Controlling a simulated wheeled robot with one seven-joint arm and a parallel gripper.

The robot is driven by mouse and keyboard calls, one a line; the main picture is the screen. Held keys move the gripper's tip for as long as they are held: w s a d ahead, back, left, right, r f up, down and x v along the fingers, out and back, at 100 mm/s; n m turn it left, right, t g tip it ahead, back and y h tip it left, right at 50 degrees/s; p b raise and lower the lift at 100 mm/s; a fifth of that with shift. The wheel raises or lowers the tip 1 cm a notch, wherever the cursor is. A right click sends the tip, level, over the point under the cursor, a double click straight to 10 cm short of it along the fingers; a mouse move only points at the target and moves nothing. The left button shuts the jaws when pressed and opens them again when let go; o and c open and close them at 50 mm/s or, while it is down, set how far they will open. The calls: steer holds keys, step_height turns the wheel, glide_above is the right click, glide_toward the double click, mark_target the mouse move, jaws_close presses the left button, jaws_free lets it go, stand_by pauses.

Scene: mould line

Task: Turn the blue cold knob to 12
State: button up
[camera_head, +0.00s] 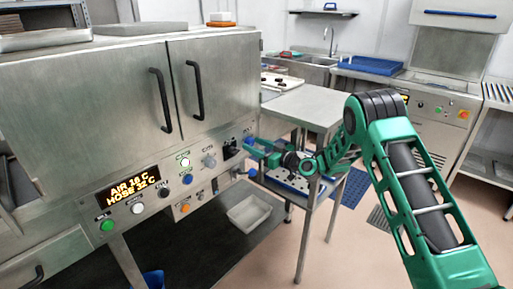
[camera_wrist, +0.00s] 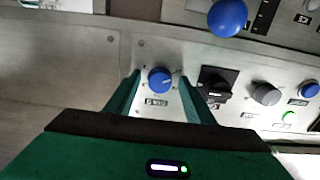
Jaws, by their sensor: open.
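The blue cold knob (camera_wrist: 160,79) is round and sits on the grey panel, above a small label plate in the wrist view. A pale mark on it points to the right; the scale around it is too small to read. My gripper (camera_wrist: 160,75) is open, with one green finger on each side of the knob. I cannot tell whether the fingers touch it. In the head view my gripper (camera_head: 250,147) is at the right end of the control panel and hides most of the knob.
A black knob (camera_wrist: 215,86) and a grey knob (camera_wrist: 264,93) are close to the right finger. A blue ball (camera_wrist: 227,17) stands out nearby. In the head view a display (camera_head: 133,186) reads AIR 18 C, HOSE 32 C. A steel table (camera_head: 312,105) stands near the arm.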

steer(key=shift+c, duration=0.7)
steer(key=c, duration=0.9)
steer(key=shift+d, duration=0.2)
steer(key=shift+a, duration=0.1)
steer(key=shift+r+m, duration=0.1)
steer(key=shift+m, duration=0.9)
steer(key=m, duration=0.3)
steer(key=shift+m, duration=0.3)
steer(key=m, duration=0.6)
